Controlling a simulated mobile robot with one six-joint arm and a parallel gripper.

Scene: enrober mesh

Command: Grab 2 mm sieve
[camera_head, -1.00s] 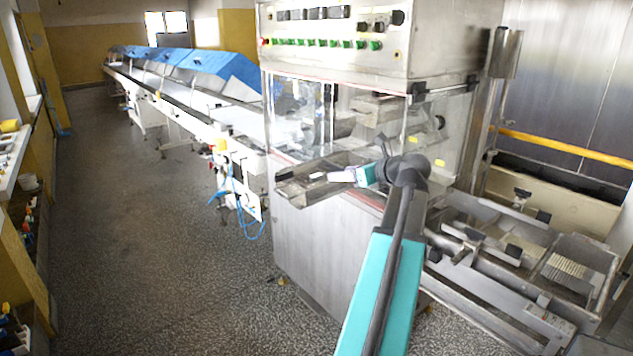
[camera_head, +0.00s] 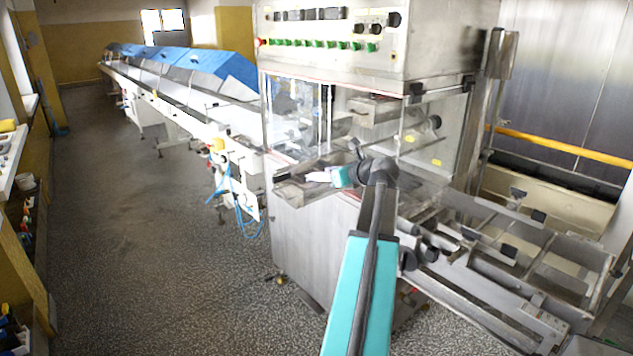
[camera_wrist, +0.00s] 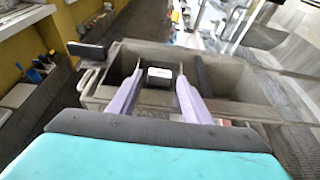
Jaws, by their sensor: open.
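My gripper (camera_wrist: 160,78) is open in the wrist view, its two pale purple fingers pointing into a grey metal trough (camera_wrist: 235,112). A small white-faced block with a dark edge (camera_wrist: 160,73) shows between the fingertips. The fingers appear to stand either side of it, but I cannot tell whether they touch it. It may be the 2 mm sieve; no marking is readable. In the head view my gripper (camera_head: 318,177) is over the trough (camera_head: 290,193) on the machine's front side, and the block cannot be told apart from the fingers there.
The steel enrober machine (camera_head: 335,50) with clear panels stands right behind the trough. A long conveyor with blue covers (camera_head: 215,70) runs to the back left. A dark-ended handle (camera_wrist: 88,50) is at the trough's left in the wrist view. The floor at left is clear.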

